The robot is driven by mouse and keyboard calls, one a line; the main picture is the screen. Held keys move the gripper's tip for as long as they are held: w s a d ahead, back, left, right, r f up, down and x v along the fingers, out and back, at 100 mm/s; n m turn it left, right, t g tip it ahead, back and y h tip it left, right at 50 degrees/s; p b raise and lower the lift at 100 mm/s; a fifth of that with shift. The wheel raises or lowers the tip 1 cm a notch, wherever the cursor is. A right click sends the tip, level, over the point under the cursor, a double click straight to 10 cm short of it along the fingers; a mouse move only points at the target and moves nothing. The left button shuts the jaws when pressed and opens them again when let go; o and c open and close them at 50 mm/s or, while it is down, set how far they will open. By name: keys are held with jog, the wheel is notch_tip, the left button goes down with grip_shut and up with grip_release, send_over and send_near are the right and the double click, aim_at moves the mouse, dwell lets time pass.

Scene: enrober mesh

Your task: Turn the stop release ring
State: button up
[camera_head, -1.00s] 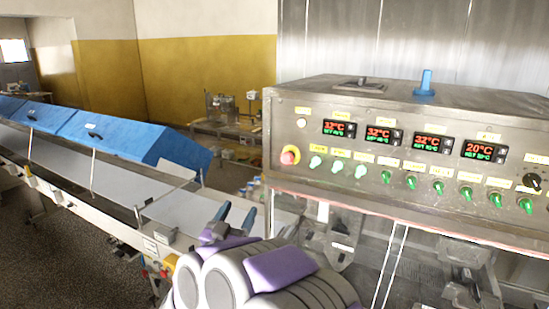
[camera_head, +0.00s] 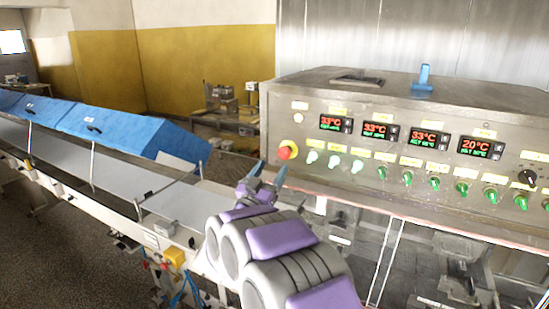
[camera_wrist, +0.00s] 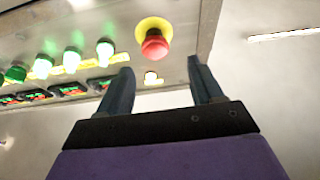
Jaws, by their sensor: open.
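The stop release ring is on the red emergency stop button (camera_head: 287,150), which has a yellow collar (camera_head: 296,145) at the left end of the steel control panel (camera_head: 400,125). My gripper (camera_head: 266,174) is open and empty, just below and left of the button in the head view. In the wrist view, the red button (camera_wrist: 154,44) and its yellow collar (camera_wrist: 152,28) appear beyond my gripper (camera_wrist: 158,78), between the directions of its two fingers. The fingers look apart from the button. No separate ring can be told from the red head.
White-lit buttons (camera_head: 335,161) and several green knobs (camera_head: 434,183) run right of the stop. A small pale button (camera_wrist: 151,79) shows near the fingers in the wrist view. Blue-covered conveyor (camera_head: 130,135) lies left; open space is in front of the panel's left edge.

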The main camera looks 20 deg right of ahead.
aim_at(282, 157)
jog(key=d, duration=0.2)
jog(key=w+d+r, duration=0.1)
jog(key=w+d, duration=0.1)
jog(key=d, duration=0.1)
jog(key=shift+w+d+r, duration=0.15)
jog(key=shift+d+r, duration=0.05)
jog(key=shift+d, duration=0.15)
jog(key=shift+w+d+r, duration=0.15)
jog(key=shift+w+d, duration=0.05)
jog(key=shift+w+a+r, duration=0.1)
jog(key=shift+a, duration=0.2)
jog(key=shift+a+r, duration=0.15)
jog(key=shift+a, duration=1)
jog(key=shift+d, duration=1.2)
jog(key=c, duration=0.5)
jog(key=shift+w+d+f, duration=0.1)
jog(key=shift+w+f, duration=0.05)
jog(key=shift+f, duration=0.05)
jog(key=shift+c, duration=0.8)
jog(key=shift+a, duration=0.35)
jog(key=c, duration=0.4)
